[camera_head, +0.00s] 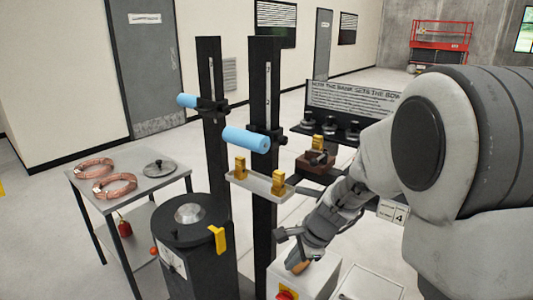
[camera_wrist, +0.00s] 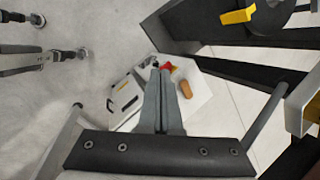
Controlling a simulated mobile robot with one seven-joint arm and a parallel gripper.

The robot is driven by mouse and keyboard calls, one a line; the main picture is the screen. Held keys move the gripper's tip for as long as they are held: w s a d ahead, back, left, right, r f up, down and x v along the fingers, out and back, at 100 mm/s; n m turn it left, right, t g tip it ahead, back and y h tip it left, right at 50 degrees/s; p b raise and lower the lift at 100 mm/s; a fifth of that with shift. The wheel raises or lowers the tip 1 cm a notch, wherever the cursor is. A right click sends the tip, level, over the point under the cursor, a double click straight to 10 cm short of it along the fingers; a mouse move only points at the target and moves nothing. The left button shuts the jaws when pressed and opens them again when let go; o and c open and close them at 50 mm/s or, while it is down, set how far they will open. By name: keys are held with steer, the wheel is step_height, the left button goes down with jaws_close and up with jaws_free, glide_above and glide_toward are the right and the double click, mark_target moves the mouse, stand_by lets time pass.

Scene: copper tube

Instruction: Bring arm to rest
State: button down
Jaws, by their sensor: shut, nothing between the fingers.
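My arm reaches in from the right in the head view, bent downward. My gripper (camera_head: 303,246) hangs low in front of the dark posts, above a white box (camera_head: 318,280). In the wrist view my gripper (camera_wrist: 159,70) has its two grey fingers together with nothing between them. The gripper appears apart from the box, but the exact gap cannot be told.
Two dark posts (camera_head: 262,100) carry blue rollers (camera_head: 246,139) and a tray (camera_head: 258,187) with brass blocks. A black cylindrical machine (camera_head: 190,225) stands left of them. A side table (camera_head: 150,188) holds copper coils (camera_head: 115,185).

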steer(key=s+d+r+n+t+h, duration=0.1)
steer(key=s+d+r+n, duration=0.3)
steer(key=s+r+n, duration=0.3)
steer(key=s+d+r+n+t+h, duration=0.1)
steer(key=s+d+r+n, duration=0.3)
steer(key=s+r+n, duration=0.4)
steer(key=s+r+h, duration=0.1)
steer(key=s, duration=0.5)
steer(key=shift+t+h, duration=0.3)
steer(key=shift+s+d, duration=0.1)
